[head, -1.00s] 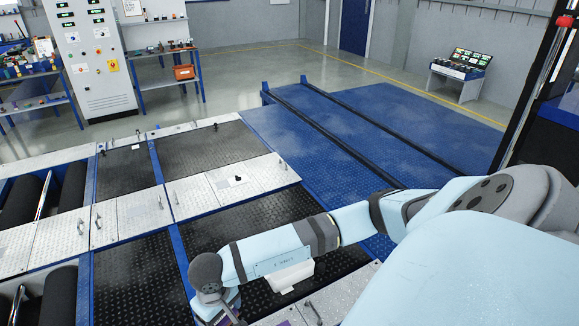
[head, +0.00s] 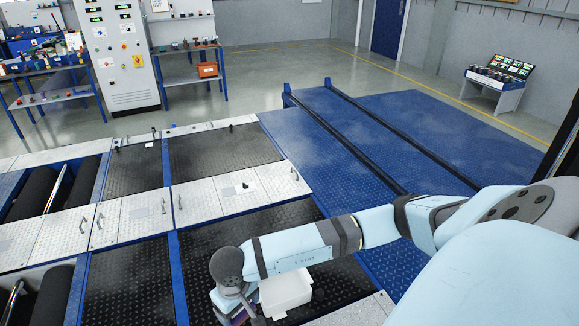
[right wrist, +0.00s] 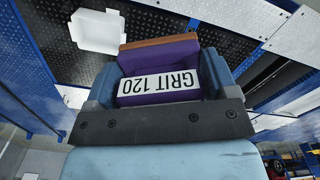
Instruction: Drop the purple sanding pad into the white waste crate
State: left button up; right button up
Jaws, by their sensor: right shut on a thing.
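The purple sanding pad (right wrist: 158,58) has a brown face and a white "GRIT 120" label in the right wrist view. My right gripper (right wrist: 160,88) is shut on it, with a blue-grey finger on each side. In the head view the right gripper (head: 238,310) is at the bottom edge, mostly hidden below my wrist, with a bit of purple showing. The white waste crate (head: 286,293) stands on the black plate just right of the gripper, partly covered by my forearm. It also shows in the right wrist view (right wrist: 97,32), apart from the pad. My left gripper is not in view.
Dark tread plates (head: 125,275) and silver covers with handles (head: 145,215) lie around, with black rollers (head: 82,187) in openings at the left. A blue ramp (head: 400,130) with dark rails lies behind. A grey cabinet (head: 120,60) and shelves stand at the back.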

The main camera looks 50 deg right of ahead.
aim_at(286, 293)
jog(key=l, duration=1.45)
